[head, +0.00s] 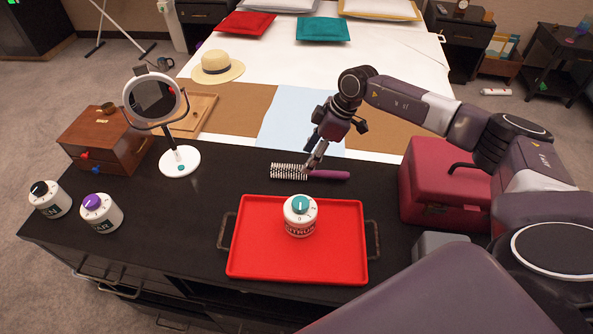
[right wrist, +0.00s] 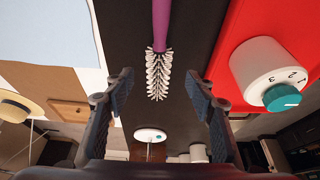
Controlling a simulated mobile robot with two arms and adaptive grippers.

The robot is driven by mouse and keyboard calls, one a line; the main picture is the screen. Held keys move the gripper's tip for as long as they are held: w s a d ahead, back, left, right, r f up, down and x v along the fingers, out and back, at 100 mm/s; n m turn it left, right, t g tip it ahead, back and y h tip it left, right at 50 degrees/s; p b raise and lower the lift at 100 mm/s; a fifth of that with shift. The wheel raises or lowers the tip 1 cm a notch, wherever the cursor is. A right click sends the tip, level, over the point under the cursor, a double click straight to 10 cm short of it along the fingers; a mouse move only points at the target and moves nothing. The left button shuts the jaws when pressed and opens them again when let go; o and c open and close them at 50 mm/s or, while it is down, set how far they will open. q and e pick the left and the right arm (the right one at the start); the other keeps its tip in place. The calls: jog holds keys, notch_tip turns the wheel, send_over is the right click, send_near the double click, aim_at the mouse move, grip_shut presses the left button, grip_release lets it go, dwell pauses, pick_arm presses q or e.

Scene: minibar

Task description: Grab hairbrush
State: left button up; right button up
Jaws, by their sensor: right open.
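The hairbrush (head: 311,173) lies on the black counter behind the red tray, its purple handle to the right and its pale bristles to the left. In the right wrist view the hairbrush (right wrist: 158,72) shows with its bristle head between the two fingers and its handle running up out of the picture. My right gripper (head: 314,160) is just over the brush near where head and handle meet. In the right wrist view my right gripper (right wrist: 160,88) is open, with its fingers apart on both sides of the bristles. My left gripper is not in view.
The red tray (head: 250,262) with a white teal-lidded jar (head: 300,218) is in front of the brush. A round mirror (head: 180,162) and wooden box (head: 105,140) stand left; a dark red case (head: 425,200) stands right. The counter beside the bristles is clear.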

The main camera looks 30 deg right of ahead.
aim_at(301, 167)
jog(key=p+x, duration=0.1)
jog(key=x, duration=0.5)
jog(key=shift+w+f, duration=0.15)
jog(key=shift+c, duration=0.4)
jog(key=c, duration=1.2)
